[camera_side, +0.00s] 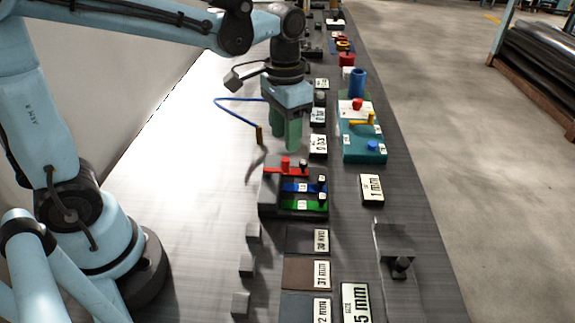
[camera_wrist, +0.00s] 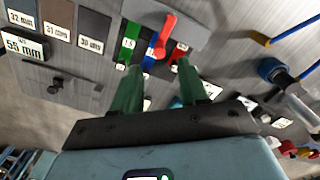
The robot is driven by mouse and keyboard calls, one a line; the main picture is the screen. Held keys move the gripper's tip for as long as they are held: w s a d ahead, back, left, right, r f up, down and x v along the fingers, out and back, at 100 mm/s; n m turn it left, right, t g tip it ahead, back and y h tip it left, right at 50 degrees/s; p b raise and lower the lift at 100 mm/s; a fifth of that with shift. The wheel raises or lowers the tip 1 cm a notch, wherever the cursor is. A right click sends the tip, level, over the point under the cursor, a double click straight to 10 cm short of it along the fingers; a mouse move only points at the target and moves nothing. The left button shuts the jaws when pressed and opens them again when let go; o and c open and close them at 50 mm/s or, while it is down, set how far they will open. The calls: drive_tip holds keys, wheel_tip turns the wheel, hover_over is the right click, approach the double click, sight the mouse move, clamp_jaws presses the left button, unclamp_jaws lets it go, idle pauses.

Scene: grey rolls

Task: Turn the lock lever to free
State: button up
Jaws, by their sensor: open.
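A grey block (camera_side: 268,195) carries red, blue and green strips with small dark knobs. A red lever (camera_wrist: 165,36) is mounted on this block; in the wrist view its rounded end is at the top and its arm points down toward the blue strip (camera_wrist: 151,62). In the side view a red upright part (camera_side: 285,163) shows beside the red strip. I cannot read which lever position means free. My gripper (camera_side: 285,143) is open and empty, with its green fingers pointing down just behind and above the block. In the wrist view the fingertips (camera_wrist: 158,74) are apart, below the strips.
A blue cable (camera_side: 236,112) curves left of my gripper. Dark labelled plates (camera_side: 305,273) and small grey cubes lie toward the front. The bench's left part is clear.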

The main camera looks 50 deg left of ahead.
wheel_tip(320, 180, up, 6)
idle(0.4)
drive_tip(key=shift+r, duration=0.1)
drive_tip(key=n+t, duration=0.2)
drive_tip(key=t, duration=0.5)
approach(285, 159)
drive_tip(key=a, duration=0.3)
drive_tip(key=shift+s+a+f, duration=0.1)
drive_tip(key=shift+s+f, duration=0.15)
drive_tip(key=shift+f, duration=0.15)
